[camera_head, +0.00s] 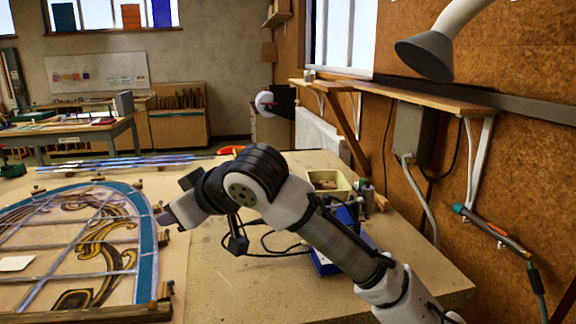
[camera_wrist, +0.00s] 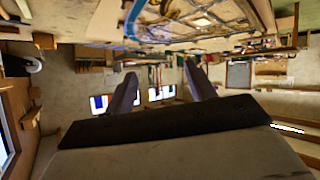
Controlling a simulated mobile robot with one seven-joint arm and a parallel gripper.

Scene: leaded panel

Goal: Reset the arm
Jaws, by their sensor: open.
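My arm reaches in from the lower right of the head view, bent at a dark joint above the bench. My gripper (camera_head: 165,217) points left and hangs over the right edge of the leaded panel (camera_head: 148,262), with its fingers partly hidden by the wrist. In the wrist view, which is upside down, my gripper (camera_wrist: 160,78) has two fingers standing well apart with nothing between them. The panel shows there too (camera_wrist: 190,38), apart from the fingers. It is arched, with a blue border and brown scrollwork.
A yellow-green tub (camera_head: 328,184) and a blue box (camera_head: 325,262) with dark cables stand on the bench (camera_head: 225,285) behind my arm. A wall shelf (camera_head: 400,92) and a lamp hood (camera_head: 425,55) are at right. The bench front is clear.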

